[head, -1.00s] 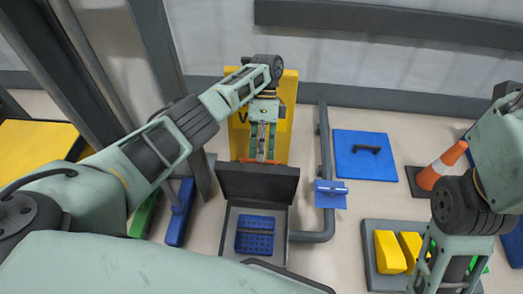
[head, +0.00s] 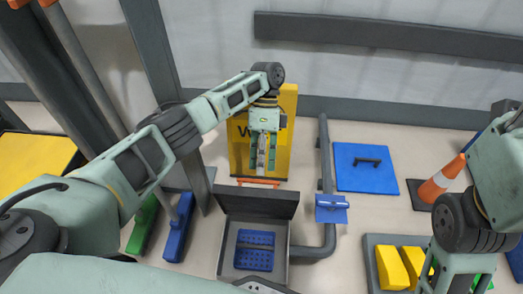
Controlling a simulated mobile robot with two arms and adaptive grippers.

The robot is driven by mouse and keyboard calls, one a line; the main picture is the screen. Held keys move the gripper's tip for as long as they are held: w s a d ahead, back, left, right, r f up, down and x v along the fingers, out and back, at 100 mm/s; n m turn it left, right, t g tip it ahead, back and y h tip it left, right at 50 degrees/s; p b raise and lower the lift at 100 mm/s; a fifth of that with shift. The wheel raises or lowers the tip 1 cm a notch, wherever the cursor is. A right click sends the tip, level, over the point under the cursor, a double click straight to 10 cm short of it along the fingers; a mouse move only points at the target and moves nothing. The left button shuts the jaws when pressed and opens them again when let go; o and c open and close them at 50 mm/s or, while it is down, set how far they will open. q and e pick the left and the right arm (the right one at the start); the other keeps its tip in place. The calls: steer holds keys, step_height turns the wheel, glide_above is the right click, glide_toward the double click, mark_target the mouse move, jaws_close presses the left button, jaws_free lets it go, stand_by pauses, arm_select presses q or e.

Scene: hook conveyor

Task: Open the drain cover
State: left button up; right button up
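The drain cover appears to be the dark grey lid (head: 258,205) at the far side of a grey box, and it stands raised. An orange bar handle (head: 258,182) runs along its top edge. My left gripper (head: 261,172) points down just above and behind this handle. Its green fingers look parted, with a gap between them. I cannot tell whether the fingertips touch the handle. The open grey box (head: 225,245) shows a blue perforated piece (head: 254,250) inside. My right arm shows at the right edge, but its fingers are out of view.
A yellow panel (head: 240,160) stands behind the lid. A grey pipe with a blue valve handle (head: 331,208) runs right of the box. A blue square plate (head: 365,168), an orange cone (head: 441,180) and a tray of yellow blocks (head: 391,268) are further right. Blue (head: 178,228) and green blocks lie left.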

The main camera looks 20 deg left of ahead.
arm_select(q)
step_height(320, 180, up, 6)
steer(key=shift+s, duration=0.15)
stand_by(0.4)
